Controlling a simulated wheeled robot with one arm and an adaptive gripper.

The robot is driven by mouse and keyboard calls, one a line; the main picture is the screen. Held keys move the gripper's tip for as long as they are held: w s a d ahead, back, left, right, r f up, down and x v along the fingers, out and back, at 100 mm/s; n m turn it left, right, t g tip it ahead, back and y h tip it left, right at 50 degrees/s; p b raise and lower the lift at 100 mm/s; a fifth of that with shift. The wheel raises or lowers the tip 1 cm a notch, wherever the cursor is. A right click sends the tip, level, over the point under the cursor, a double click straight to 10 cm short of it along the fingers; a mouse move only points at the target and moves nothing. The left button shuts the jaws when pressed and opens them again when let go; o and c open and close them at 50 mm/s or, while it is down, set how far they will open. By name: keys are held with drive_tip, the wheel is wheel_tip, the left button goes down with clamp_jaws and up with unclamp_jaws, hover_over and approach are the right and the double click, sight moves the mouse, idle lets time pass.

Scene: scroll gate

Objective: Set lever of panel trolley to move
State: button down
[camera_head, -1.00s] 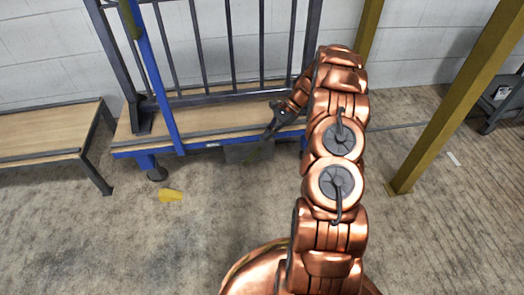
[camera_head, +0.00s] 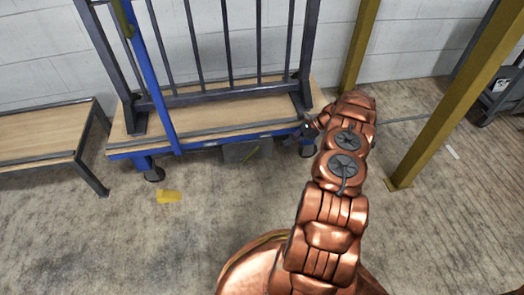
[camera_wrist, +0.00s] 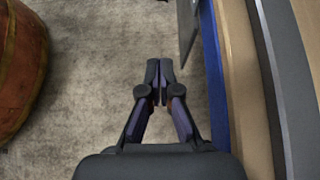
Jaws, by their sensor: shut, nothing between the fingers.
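The panel trolley has a wooden deck (camera_head: 205,122) with a blue edge and dark upright bars, at the upper left of the head view. A grey plate (camera_head: 233,153) hangs below its front edge. A small yellow-green strip (camera_head: 252,153) shows on the plate; I cannot tell if it is the lever or how it is set. My gripper (camera_head: 303,131) is by the trolley's front right corner, right of the plate and partly hidden by my arm. In the wrist view, my gripper (camera_wrist: 159,68) is shut and empty, beside the blue edge (camera_wrist: 214,80).
A wooden bench (camera_head: 35,128) stands to the left. A yellow post (camera_head: 445,110) rises at the right. The floor in front is otherwise mostly clear.

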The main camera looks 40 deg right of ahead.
drive_tip(key=b, duration=0.5)
approach(251, 155)
drive_tip(key=shift+w+a+f, duration=0.25)
drive_tip(key=shift+a+f, duration=0.2)
drive_tip(key=shift+f, duration=0.35)
drive_tip(key=shift+w+a+f, duration=0.25)
drive_tip(key=shift+a+f, duration=0.15)
drive_tip(key=shift+f, duration=0.4)
drive_tip(key=shift+w+a+f, duration=0.25)
drive_tip(key=shift+a+f, duration=0.2)
drive_tip(key=shift+f, duration=0.3)
drive_tip(key=shift+r+p, duration=0.2)
drive_tip(key=shift+p, duration=0.25)
drive_tip(key=shift+a+h+p, duration=0.1)
drive_tip(key=shift+h+p, duration=0.2)
drive_tip(key=shift+p, duration=0.25)
